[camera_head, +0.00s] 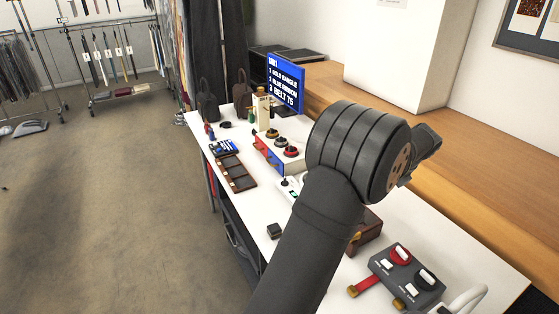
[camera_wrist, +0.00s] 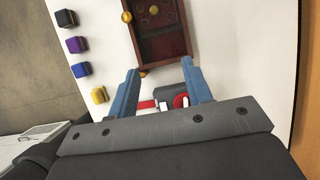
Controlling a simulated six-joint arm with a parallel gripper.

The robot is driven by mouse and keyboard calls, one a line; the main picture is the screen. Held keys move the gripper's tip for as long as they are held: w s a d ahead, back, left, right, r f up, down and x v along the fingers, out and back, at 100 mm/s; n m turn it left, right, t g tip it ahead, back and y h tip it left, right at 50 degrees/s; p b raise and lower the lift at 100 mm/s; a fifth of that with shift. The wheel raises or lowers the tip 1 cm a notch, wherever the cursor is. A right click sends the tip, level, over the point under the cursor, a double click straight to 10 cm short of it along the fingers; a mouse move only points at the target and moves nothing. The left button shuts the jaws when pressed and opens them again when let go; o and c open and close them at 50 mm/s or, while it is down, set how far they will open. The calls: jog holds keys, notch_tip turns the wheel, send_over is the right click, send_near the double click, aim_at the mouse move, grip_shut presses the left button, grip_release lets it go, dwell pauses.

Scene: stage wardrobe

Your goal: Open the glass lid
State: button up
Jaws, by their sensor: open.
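A dark brown wooden box (camera_wrist: 176,44) lies on the white table, at the top of the wrist view. Its inside is dark red and looks visible from above, with a round gold thing (camera_wrist: 154,10) in it. I cannot tell the glass lid from the box or how it sits. Gold knobs show at its left edge (camera_wrist: 127,17) and near edge (camera_wrist: 143,73). My gripper (camera_wrist: 158,64) is open and empty, its blue fingers pointing at the box's near end. In the head view my arm covers the gripper and most of the box (camera_head: 367,231).
A grey control box (camera_head: 408,276) with red and black knobs stands near the front right. Black, purple, blue and yellow blocks (camera_wrist: 81,69) line the table's left side.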

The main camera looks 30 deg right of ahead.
jog(key=w+a+r+n+g+h, duration=0.1)
jog(key=w+a+n+h, duration=0.15)
jog(key=a+n, duration=0.75)
jog(key=w+a+n+h, duration=0.1)
jog(key=w+n, duration=0.3)
jog(key=n, duration=1.3)
jog(key=x, duration=1.6)
jog(key=shift+s+a+f, duration=0.25)
jog(key=shift+s+f, duration=0.1)
jog(key=shift+c, duration=0.4)
